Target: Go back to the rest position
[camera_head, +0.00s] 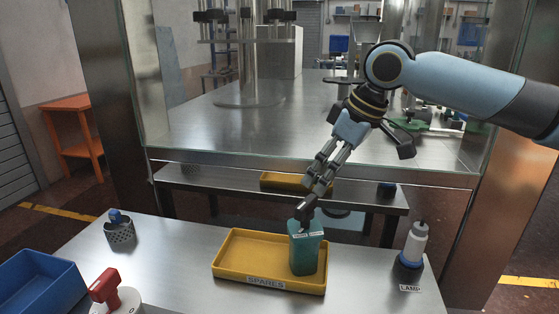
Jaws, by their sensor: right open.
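My right arm comes in from the right, and my right gripper (308,208) points down at the top of a teal box-like container (308,255). Its fingers are open and close to the container's top edge; I cannot tell whether they touch it. The teal container stands upright in the right part of a yellow tray (232,279) labelled SPARES. My left gripper is not in view.
A white bottle (414,243) stands in a blue-ringed holder at the right, by a LAMP label. A perforated metal cup (120,232), blue bin (38,284) and red-handled item (105,286) are at the left. Behind are a low shelf (225,187) and glass-fronted machine.

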